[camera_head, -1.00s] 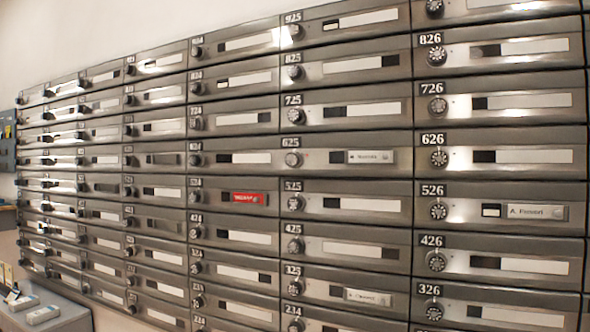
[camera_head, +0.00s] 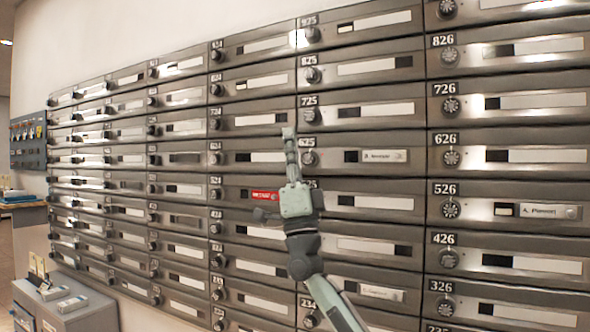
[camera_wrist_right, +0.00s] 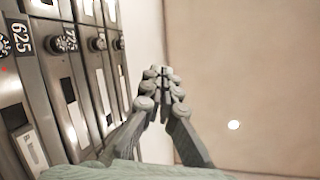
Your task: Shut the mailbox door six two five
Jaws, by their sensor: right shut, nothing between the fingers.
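Mailbox door 625 (camera_head: 330,157) is in the right-middle of the head view, with a dark window and a white name label. It looks about flush with its neighbours; I cannot tell if it is fully closed. My right gripper (camera_head: 289,133) points upward in front of the left edge of this door and partly covers its number. It is shut and empty. In the right wrist view, the shut fingers (camera_wrist_right: 160,75) point up beside the mailbox wall, and door 625 (camera_wrist_right: 12,85) is at the far left. My left gripper is not in view.
The wall of steel mailboxes, with round knobs, fills most of the head view. Door 525 (camera_head: 376,202) is below and door 725 (camera_head: 390,110) above. A red label (camera_head: 262,195) marks a door to the left. A grey cabinet (camera_head: 85,312) stands at the lower left.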

